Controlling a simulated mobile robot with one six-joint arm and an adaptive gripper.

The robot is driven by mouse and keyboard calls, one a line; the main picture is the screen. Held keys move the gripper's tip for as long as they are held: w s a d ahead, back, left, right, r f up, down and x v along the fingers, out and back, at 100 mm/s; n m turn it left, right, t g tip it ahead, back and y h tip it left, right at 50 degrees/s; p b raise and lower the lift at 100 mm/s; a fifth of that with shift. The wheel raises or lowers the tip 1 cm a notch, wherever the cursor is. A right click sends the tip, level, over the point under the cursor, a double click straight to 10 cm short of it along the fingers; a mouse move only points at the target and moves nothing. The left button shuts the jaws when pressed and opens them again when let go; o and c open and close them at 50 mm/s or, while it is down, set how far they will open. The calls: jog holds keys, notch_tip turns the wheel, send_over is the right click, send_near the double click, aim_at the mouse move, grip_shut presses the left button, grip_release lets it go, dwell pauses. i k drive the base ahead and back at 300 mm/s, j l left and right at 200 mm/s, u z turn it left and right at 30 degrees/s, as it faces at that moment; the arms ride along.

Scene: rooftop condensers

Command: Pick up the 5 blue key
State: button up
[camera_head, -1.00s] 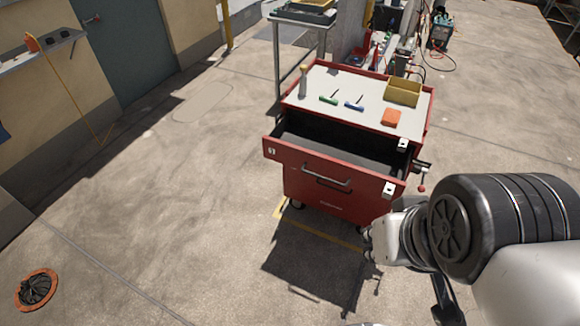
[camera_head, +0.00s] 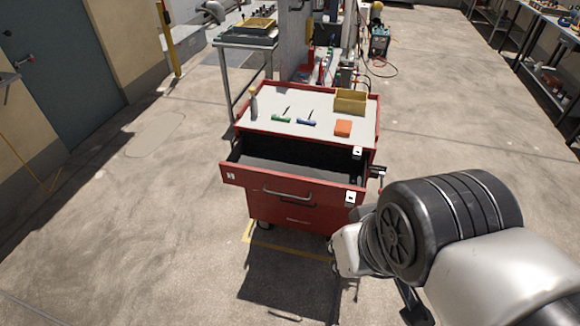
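The blue key (camera_head: 307,121), a T-handled tool with a thin dark shaft, lies on the pale top of the red tool cart (camera_head: 300,170). A similar green key (camera_head: 281,117) lies just to its left. My arm (camera_head: 440,225) comes in from the lower right. Its visible white end (camera_head: 346,250) is in front of and to the right of the cart, well away from the blue key. My gripper's fingers are too small and partly hidden to tell whether they are open or shut.
The cart's top drawer (camera_head: 285,180) is pulled out toward me. A yellow bin (camera_head: 351,101), an orange block (camera_head: 343,128) and a bottle (camera_head: 254,103) stand on the cart top. A metal table (camera_head: 245,42) is behind. The floor left of the cart is clear.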

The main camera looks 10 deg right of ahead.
aim_at(299, 121)
jog(key=i+j+z, duration=0.2)
jog(key=z, duration=0.2)
jog(key=i+j+z, duration=0.15)
jog(key=z, duration=0.25)
jog(key=i+j+z, duration=0.1)
jog(key=j+z, duration=0.3)
jog(key=i+j, duration=0.15)
jog(key=j, duration=0.15)
jog(key=i+j+z, duration=0.1)
jog(key=j, duration=0.25)
jog(key=i+j, duration=0.25)
jog(key=i+j+z, duration=0.1)
jog(key=j, duration=0.3)
jog(key=i+j, duration=0.35)
jog(key=j, duration=0.3)
jog(key=z, duration=0.05)
